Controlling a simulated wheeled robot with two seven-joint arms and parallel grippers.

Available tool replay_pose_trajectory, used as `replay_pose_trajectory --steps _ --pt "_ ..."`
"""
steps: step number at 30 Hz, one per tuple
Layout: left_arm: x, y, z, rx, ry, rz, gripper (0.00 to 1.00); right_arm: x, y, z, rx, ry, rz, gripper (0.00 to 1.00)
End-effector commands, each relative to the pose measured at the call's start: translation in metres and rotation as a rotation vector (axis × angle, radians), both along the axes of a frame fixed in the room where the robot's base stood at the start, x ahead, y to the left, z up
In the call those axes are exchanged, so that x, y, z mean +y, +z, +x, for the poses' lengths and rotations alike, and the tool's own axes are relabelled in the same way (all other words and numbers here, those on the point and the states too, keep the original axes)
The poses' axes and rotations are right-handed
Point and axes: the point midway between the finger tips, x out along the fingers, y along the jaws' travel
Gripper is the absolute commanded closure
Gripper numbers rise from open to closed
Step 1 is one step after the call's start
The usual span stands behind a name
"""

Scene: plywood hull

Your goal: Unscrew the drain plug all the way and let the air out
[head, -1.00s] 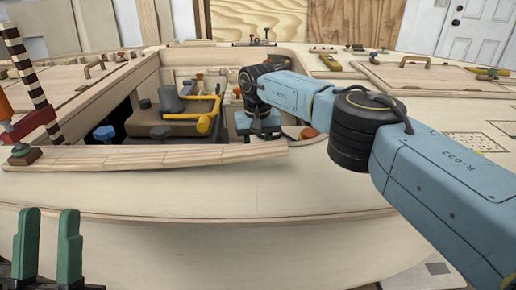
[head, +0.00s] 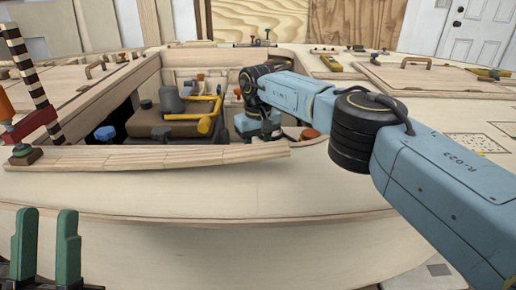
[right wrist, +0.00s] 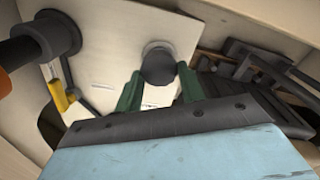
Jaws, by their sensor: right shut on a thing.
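The drain plug looks to be the dark round knob (right wrist: 158,66) on a pale panel in the right wrist view. My right gripper (right wrist: 158,82) has its two green fingers on either side of this knob and is shut on it. I cannot tell how far the plug's thread is out. In the head view my right arm reaches down into the open cockpit, and its fingers and the plug are hidden there. My left gripper (head: 47,212) is at the lower left of the head view, its green fingers apart and empty, in front of the hull.
Inside stand a brown box (head: 160,127) with grey parts and a yellow pipe (head: 207,124). A yellow-handled part (right wrist: 60,98) lies left of the plug.

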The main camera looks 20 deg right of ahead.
Motion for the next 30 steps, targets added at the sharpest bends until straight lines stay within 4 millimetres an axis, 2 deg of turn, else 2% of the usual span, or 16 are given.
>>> replay_pose_trajectory --steps 1,2,7,15,19,26,30 --pt "0.0 -0.001 0.0 0.001 0.0 0.0 0.64 0.001 -0.006 -0.003 0.012 0.002 0.0 0.84" --pt "0.0 -0.001 0.0 0.001 0.0 0.0 0.64 0.001 -0.006 -0.003 0.012 0.002 0.0 0.6" --pt "0.0 -0.001 0.0 0.002 0.0 0.001 0.64 0.001 -0.004 -0.002 0.008 0.001 -0.001 0.39" --pt "0.0 0.0 0.001 0.003 0.001 0.0 0.64 0.0 -0.002 -0.001 0.004 -0.001 0.0 0.39" --pt "-0.001 -0.001 0.004 0.036 -0.001 0.01 0.64 0.0 0.006 -0.001 0.003 -0.001 0.0 0.39" --pt "-0.005 -0.009 0.02 0.22 -0.002 0.065 0.64 0.0 0.042 -0.001 0.002 -0.001 0.0 0.39" --pt "-0.007 -0.022 0.03 0.358 0.0 0.108 0.64 0.0 0.064 -0.001 0.003 -0.001 -0.001 0.39"
